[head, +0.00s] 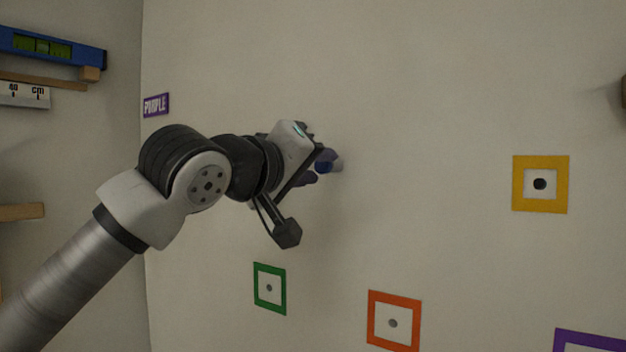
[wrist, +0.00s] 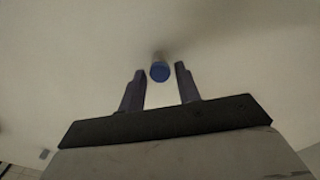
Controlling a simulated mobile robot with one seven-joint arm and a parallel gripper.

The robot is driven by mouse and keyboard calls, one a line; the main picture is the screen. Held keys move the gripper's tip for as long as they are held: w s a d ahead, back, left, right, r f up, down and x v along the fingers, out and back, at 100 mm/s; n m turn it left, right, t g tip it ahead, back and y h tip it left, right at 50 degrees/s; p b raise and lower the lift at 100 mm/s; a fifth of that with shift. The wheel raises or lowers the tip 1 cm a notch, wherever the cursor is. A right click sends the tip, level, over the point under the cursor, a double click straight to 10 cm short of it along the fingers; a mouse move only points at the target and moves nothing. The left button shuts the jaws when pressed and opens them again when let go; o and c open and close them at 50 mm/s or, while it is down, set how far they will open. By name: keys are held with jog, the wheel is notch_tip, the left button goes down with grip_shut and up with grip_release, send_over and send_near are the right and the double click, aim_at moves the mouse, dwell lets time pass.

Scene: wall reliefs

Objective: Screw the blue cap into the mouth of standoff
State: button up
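The blue cap (head: 323,167) sits at the free end of the pale grey standoff (head: 337,162), which sticks out from the wall. In the wrist view the cap (wrist: 160,72) faces the camera as a round blue disc, with a little of the standoff (wrist: 160,57) behind it. How deep the cap sits in the mouth cannot be seen. My gripper (head: 318,168) is at the cap, partly covering it in the head view. In the wrist view the dark purple fingers of my gripper (wrist: 160,69) are apart, one on each side of the cap, with gaps on both sides.
A blue level (head: 75,50) hangs on the left wall. The wall around the standoff is clear.

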jog(key=shift+n, duration=0.5)
jog(key=shift+f+n+b, duration=0.15)
jog(key=shift+n+b, duration=0.55)
jog(key=shift+n, duration=0.2)
jog(key=n+b, duration=0.1)
jog(key=n, duration=0.1)
jog(key=shift+n, duration=0.9)
jog(key=n+b, duration=0.2)
jog(key=n, duration=0.3)
jog(key=shift+r+n+b, duration=0.2)
jog(key=shift+n+b, duration=0.15)
jog(key=shift+n, duration=0.05)
jog(key=c, duration=0.7)
jog(key=shift+m+p, duration=1.25)
jog(key=shift+m, duration=1.35)
